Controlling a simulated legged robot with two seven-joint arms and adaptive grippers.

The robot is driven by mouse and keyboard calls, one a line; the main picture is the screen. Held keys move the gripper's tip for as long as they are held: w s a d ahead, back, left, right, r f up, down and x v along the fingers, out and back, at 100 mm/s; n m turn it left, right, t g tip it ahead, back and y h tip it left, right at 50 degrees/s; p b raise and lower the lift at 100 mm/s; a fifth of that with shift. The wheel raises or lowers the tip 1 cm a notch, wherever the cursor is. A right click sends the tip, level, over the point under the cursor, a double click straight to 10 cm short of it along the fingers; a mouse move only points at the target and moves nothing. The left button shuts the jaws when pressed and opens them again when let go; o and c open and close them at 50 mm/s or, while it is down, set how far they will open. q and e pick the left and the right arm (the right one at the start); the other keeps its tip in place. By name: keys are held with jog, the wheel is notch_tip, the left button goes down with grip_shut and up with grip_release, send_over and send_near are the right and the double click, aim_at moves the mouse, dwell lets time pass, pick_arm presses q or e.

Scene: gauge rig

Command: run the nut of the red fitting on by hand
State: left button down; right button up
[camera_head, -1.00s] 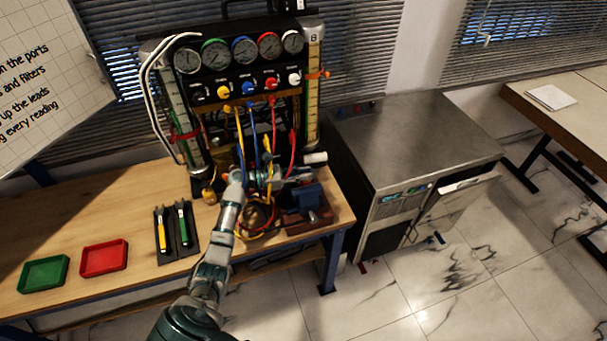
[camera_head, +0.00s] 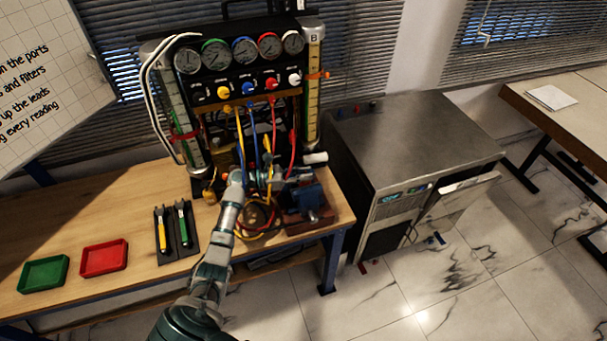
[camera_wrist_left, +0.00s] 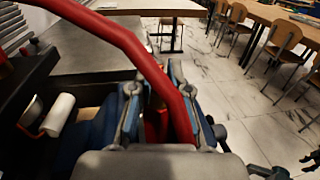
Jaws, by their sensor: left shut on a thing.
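My left gripper (camera_head: 276,178) reaches in front of the gauge rig, pointing right, low among the hoses. In the left wrist view its two fingers (camera_wrist_left: 157,98) stand on either side of a red part, the red fitting (camera_wrist_left: 154,126), and are shut on it. A thick red hose (camera_wrist_left: 120,38) crosses in front of the fingers and hides part of the grip. The nut itself cannot be made out. A blue vise (camera_head: 309,197) stands just right of the gripper.
The gauge rig (camera_head: 240,75) stands at the back of the wooden bench (camera_head: 130,215), with yellow, blue and red hoses hanging down. A green tray (camera_head: 44,273), a red tray (camera_head: 104,258) and a black tool holder (camera_head: 177,243) lie left. A metal cabinet (camera_head: 415,140) stands right.

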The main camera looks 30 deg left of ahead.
pick_arm(q)
jog(key=shift+s+f, duration=0.1)
jog(key=shift+f, duration=0.25)
jog(key=c, duration=1.1)
grip_release()
jog(key=shift+r, duration=0.1)
jog(key=v, duration=1.2)
jog(key=shift+w, duration=0.2)
